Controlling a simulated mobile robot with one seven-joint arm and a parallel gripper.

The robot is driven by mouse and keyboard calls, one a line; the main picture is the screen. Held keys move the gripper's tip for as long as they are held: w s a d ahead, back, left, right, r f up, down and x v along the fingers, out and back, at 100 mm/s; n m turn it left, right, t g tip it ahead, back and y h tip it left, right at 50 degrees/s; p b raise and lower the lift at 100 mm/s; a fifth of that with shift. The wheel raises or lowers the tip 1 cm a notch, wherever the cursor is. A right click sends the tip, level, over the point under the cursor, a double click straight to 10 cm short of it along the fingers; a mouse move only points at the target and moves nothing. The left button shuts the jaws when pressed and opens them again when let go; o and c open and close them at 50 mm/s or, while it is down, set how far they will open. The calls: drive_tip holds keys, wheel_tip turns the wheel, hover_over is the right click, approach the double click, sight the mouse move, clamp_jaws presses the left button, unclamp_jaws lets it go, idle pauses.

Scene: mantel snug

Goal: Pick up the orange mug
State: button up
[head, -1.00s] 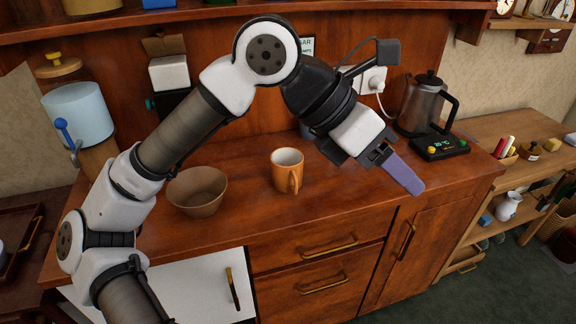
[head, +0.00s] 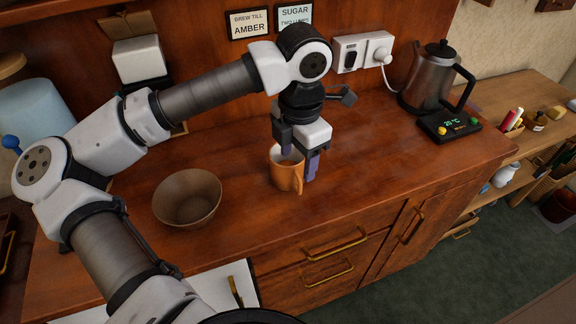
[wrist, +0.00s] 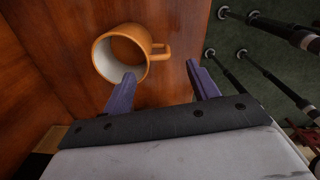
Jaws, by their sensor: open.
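The orange mug (head: 285,174) stands upright on the wooden counter, with its handle toward the front right. In the wrist view the mug (wrist: 121,53) shows its pale inside, and its handle points right. My gripper (head: 299,165) points down at the mug, its purple fingers apart. One finger is at the mug's rim or opening, and the other is to the right of the mug near the handle. In the wrist view the open gripper (wrist: 163,82) holds nothing, and its left fingertip overlaps the mug's rim. I cannot tell whether it touches.
A brown bowl (head: 187,198) sits on the counter (head: 360,170) left of the mug. The counter between mug and kettle is clear. The counter's front edge is close.

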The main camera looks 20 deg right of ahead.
sight(296, 175)
wheel_tip(296, 175, down, 8)
drive_tip(key=shift+w+f+p, duration=0.1)
drive_tip(key=shift+w+p, duration=0.05)
drive_tip(key=shift+p, duration=0.5)
clamp_jaws()
